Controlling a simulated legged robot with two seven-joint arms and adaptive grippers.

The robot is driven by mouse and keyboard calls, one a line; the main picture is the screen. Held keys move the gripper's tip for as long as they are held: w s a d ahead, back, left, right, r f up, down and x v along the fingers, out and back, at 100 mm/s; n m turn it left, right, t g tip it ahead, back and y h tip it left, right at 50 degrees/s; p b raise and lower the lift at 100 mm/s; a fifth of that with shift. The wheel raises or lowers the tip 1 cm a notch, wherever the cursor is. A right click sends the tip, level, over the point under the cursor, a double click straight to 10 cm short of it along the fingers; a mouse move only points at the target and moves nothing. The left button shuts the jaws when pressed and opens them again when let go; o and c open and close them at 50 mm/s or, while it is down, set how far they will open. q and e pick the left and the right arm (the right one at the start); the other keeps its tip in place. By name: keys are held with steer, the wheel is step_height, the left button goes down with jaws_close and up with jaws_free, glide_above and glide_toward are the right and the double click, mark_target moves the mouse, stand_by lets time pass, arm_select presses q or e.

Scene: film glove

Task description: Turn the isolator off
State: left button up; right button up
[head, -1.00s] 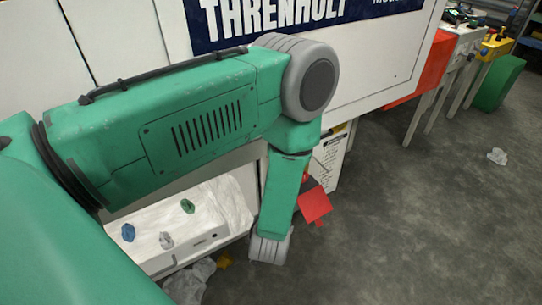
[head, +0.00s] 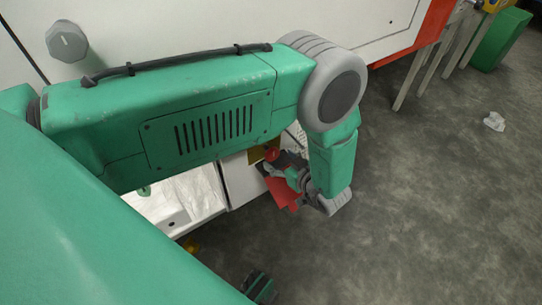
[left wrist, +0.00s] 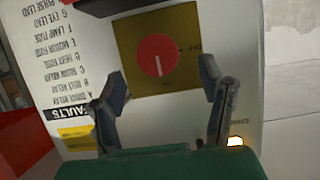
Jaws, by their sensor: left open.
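The isolator is a round red knob (left wrist: 158,55) on a square yellow-brown plate (left wrist: 133,32), seen upside down in the left wrist view. Its white line points down in that picture, towards a small label too dim to read. Another small label with a mark is to the knob's right. My left gripper (left wrist: 163,72) is open, one finger at each lower side of the plate, with nothing between them. The knob also shows in the head view (head: 271,154), low on the white cabinet's side, left of my left gripper (head: 294,178). No right gripper can be made out.
A white panel with a printed fault list (left wrist: 75,60) surrounds the plate. A white tray (head: 204,190) is to the left. The grey floor (head: 430,190) at right is mostly clear, with a crumpled white scrap (head: 494,121).

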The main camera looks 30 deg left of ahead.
mark_target(274, 155)
arm_select(q)
steer(key=b+x, duration=0.1)
steer(key=x, duration=0.2)
steer(key=shift+w+d+f, duration=0.1)
steer(key=shift+w+a+f, duration=0.2)
steer(key=shift+w+a, duration=0.2)
steer(key=shift+a, duration=0.2)
steer(key=shift+a+f, duration=0.1)
steer(key=shift+a, duration=0.3)
steer(key=c, duration=1)
steer(key=shift+c, duration=0.9)
steer(key=shift+d, duration=0.15)
arm_select(e)
steer(key=shift+d+f, duration=0.15)
steer(key=shift+f, duration=0.4)
steer(key=shift+d+f, duration=0.15)
steer(key=shift+f, duration=0.35)
